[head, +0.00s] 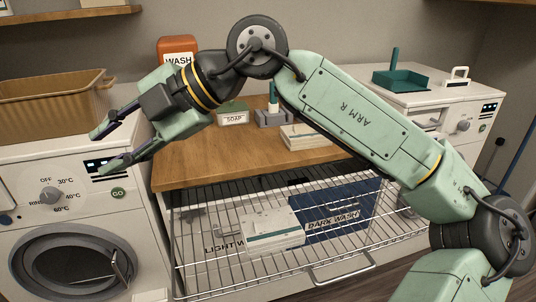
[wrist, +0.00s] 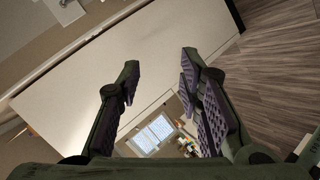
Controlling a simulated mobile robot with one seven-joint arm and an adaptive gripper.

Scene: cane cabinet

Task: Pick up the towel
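My gripper (head: 103,149) is at the left, in front of the left washing machine's top and well away from both. In the wrist view my gripper (wrist: 160,62) has its fingers spread with nothing between them. No towel shows in the wrist view.
A wicker basket (head: 50,105) stands on the left washing machine (head: 50,222). The counter (head: 190,163) holds a soap box (head: 233,115), an orange wash bottle (head: 177,48) and a brush in a holder. Light and dark wash bins (head: 335,212) are below the rack.

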